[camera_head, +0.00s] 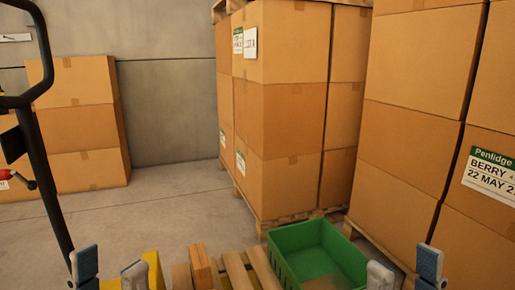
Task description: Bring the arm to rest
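My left gripper (110,270) is at the lower left of the head view, its two fingertips apart with nothing between them. My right gripper (404,270) is at the lower right, also with its fingertips apart and nothing visible between them. Only the fingertips of both grippers show; the rest of both arms is below the picture edge. Neither gripper is seen holding anything.
A green crate (290,238) stands between the grippers, beside wooden slats (237,270). Carton stacks (292,115) on pallets stand behind and right (415,95); more cartons (80,125) stand left. A black bar frame (52,195) rises at left. Floor (165,215) is clear mid-left.

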